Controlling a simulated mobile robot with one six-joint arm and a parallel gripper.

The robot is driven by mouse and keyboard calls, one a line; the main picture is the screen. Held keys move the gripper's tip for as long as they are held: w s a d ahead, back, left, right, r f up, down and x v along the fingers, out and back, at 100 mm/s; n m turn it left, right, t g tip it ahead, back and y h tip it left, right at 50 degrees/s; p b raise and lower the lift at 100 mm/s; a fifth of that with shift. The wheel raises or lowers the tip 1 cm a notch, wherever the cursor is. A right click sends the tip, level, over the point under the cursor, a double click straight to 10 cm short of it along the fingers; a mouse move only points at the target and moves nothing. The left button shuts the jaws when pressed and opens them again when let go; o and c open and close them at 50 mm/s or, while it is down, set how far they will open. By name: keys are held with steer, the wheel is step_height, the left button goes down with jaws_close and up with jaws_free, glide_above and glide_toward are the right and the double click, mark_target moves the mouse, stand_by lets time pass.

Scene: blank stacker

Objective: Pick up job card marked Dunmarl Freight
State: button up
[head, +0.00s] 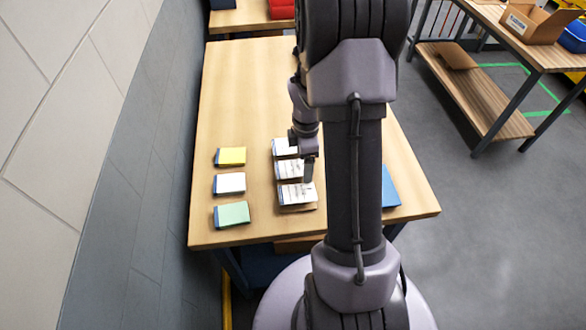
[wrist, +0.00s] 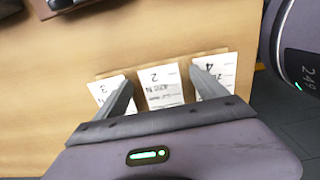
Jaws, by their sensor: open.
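Three white job cards lie in a row on brown backings on the wooden table in the head view: far card (head: 284,147), middle card (head: 289,169) and near card (head: 296,193). In the wrist view one card (wrist: 103,88) shows what looks like a 3, the middle one (wrist: 161,88) a 2 and the right one (wrist: 212,76) a 4. The smaller print is too blurred to read, so I cannot tell which says Dunmarl Freight. My gripper (wrist: 160,78) is open and empty, its fingers spread across the middle card in the wrist view. My arm partly covers the cards in the head view.
Yellow (head: 231,156), white (head: 230,183) and green (head: 232,215) pads with blue edges lie left of the cards. A blue flat item (head: 390,187) lies right of my arm. The table's (head: 240,90) far left is clear. A grey wall borders the left side.

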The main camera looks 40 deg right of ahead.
steer(key=shift+f, duration=0.3)
steer(key=c, duration=1.4)
